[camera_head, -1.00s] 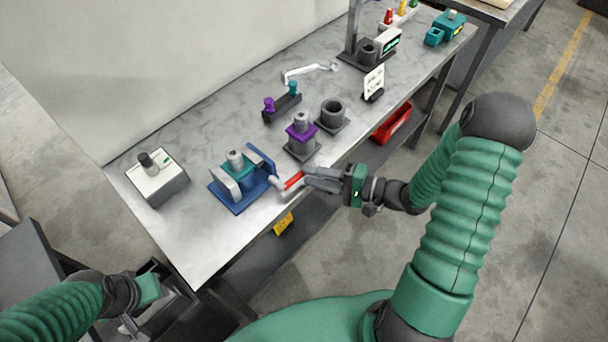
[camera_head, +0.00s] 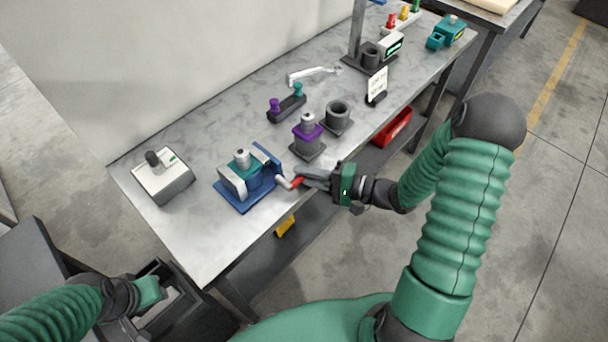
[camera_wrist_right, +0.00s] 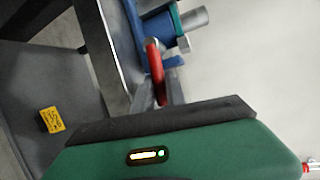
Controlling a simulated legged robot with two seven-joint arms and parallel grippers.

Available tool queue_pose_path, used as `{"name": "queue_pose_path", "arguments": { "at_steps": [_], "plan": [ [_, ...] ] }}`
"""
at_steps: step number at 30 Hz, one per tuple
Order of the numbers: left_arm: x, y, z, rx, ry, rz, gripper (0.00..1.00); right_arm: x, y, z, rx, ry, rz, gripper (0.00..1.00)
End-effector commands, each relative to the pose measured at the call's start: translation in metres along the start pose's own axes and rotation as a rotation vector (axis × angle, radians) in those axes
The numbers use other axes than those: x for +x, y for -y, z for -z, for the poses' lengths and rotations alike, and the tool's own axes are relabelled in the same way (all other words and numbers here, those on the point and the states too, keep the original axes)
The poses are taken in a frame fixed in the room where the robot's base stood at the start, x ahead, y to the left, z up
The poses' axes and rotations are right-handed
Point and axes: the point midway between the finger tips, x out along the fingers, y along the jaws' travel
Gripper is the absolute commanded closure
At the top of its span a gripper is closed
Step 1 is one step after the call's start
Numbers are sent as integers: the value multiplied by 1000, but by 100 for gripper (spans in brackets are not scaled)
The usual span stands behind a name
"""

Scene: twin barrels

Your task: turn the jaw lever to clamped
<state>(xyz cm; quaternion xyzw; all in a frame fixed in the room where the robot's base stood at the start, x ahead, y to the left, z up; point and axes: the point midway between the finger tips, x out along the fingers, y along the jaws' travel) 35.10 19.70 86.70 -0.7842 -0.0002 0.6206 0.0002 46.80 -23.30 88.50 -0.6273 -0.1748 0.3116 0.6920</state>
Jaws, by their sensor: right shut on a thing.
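The blue vise (camera_head: 243,207) stands near the front edge of the workbench, with a teal block and a grey cylinder (camera_head: 241,157) between its jaws. Its jaw lever (camera_head: 297,182) has a silver arm and a red grip, and sticks out on the right side of the vise. My right gripper (camera_head: 303,181) is shut on the red grip, and its fingers hide part of it. The right wrist view shows the red grip (camera_wrist_right: 155,60) running down to the dark fingers. My left gripper (camera_head: 148,300) is at the lower left, away from the bench; its fingers are unclear.
A white box with a black knob (camera_head: 162,177) stands left of the vise. A purple-collared post (camera_head: 307,135) and a dark round holder (camera_head: 337,116) stand to the right. A red bin (camera_head: 392,127) sits below the bench. Bare bench top (camera_head: 205,235) lies in front.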

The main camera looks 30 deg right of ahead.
Motion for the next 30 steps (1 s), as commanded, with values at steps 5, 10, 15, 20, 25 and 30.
{"name": "queue_pose_path", "arguments": {
  "at_steps": [5, 10, 15, 20, 25, 30],
  "plan": [
    [0, 0, 0, 0, 0, 0, 64, 2, -2, -5, 3, 16, -3, 100],
    [1, 0, 0, 0, 0, 0, 64, 3, -3, -6, 3, 17, -5, 100],
    [1, 0, 0, 0, 0, 0, 64, 3, -3, -7, 3, 19, -6, 100],
    [1, 0, 0, 0, 0, 0, 64, 4, -3, -8, 3, 20, -7, 100],
    [1, 0, 0, 0, 0, 0, 64, 4, -3, -9, 3, 22, -8, 100],
    [1, 0, 0, 0, 0, 0, 64, 4, -4, -10, 3, 23, -8, 100]
  ]
}}
